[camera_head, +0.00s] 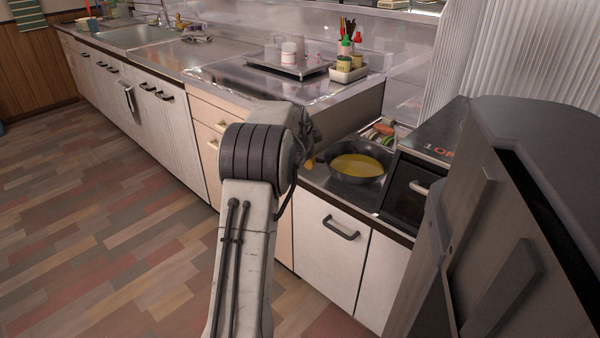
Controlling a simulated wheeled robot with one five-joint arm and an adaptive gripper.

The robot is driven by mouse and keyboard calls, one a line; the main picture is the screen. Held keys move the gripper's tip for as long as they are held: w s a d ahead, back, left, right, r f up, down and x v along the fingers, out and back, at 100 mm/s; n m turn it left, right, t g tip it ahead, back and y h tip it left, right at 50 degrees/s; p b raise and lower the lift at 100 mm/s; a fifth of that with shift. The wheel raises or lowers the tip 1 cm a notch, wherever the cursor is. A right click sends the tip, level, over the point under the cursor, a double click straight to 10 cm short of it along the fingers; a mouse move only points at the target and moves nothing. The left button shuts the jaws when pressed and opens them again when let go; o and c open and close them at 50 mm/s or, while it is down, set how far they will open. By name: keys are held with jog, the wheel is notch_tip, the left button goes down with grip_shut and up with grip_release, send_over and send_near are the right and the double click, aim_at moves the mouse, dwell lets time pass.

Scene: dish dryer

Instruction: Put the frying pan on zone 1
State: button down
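The frying pan (372,178) is a dark round pan with yellow contents. It sits on the low steel counter right of centre, to the left of a black appliance. Its handle is not clearly seen. The dark top of that appliance (452,127) bears a "1" and partly hidden lettering. My arm rises from the bottom centre, and its large dark joint stands left of the pan. The end of my arm with my gripper (312,128) shows only in part behind this joint, above and left of the pan. Its fingers are hidden, so its opening cannot be told.
A small tray of food (380,131) lies behind the pan. A higher counter (335,95) to the left carries a scale-like plate (288,68) and a white caddy of bottles (349,75). A sink (135,37) is farther left. The wooden floor (100,220) at left is clear.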

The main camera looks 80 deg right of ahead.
notch_tip(320, 180, down, 2)
jog(key=shift+f+b, duration=0.2)
jog(key=shift+b, duration=0.1)
jog(key=c, duration=0.9)
grip_release()
jog(key=shift+f, duration=0.1)
jog(key=p+v, duration=0.9)
jog(key=v, duration=0.3)
